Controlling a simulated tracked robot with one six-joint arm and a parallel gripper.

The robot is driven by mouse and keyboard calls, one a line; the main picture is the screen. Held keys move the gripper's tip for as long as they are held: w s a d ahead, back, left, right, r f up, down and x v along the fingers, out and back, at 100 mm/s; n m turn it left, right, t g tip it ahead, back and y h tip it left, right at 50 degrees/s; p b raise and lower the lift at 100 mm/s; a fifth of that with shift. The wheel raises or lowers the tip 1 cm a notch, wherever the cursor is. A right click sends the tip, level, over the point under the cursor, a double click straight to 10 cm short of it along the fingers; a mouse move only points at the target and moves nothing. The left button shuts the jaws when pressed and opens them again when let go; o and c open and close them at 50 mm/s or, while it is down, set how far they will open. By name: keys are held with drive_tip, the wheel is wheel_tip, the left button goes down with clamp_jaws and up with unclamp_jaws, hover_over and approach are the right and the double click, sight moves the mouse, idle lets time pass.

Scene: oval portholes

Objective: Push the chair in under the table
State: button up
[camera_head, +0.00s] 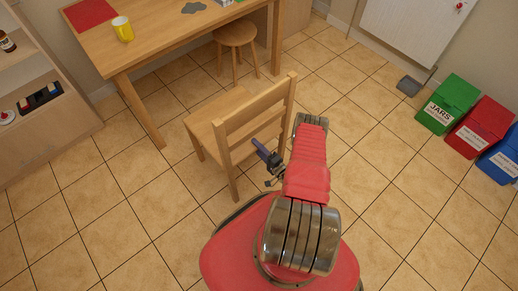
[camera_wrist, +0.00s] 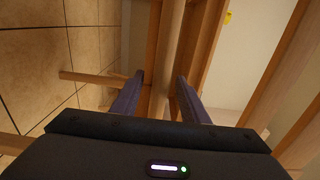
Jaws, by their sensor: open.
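The wooden chair (camera_head: 212,118) stands on the tiled floor with its seat toward the table and its slatted back (camera_head: 258,108) toward me. The wooden table (camera_head: 165,45) is beyond it at the upper left, and the chair's seat is outside the table's edge. My gripper (camera_head: 264,154) is open beside the chair back, on its near side. In the wrist view, a wooden bar of the chair (camera_wrist: 168,50) runs between the two spread purple fingers of my gripper (camera_wrist: 160,85). I cannot tell whether the fingers touch the wood.
A round stool (camera_head: 235,35) stands by the table's right side. A yellow mug (camera_head: 122,28) and red mat (camera_head: 90,13) are on the table. A shelf (camera_head: 45,125) stands at left. Green (camera_head: 447,104), red (camera_head: 480,127) and blue bins (camera_head: 502,155) line the right. Floor around the chair is clear.

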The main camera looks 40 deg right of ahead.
drive_tip(key=shift+c, duration=0.2)
clamp_jaws()
idle(1.1)
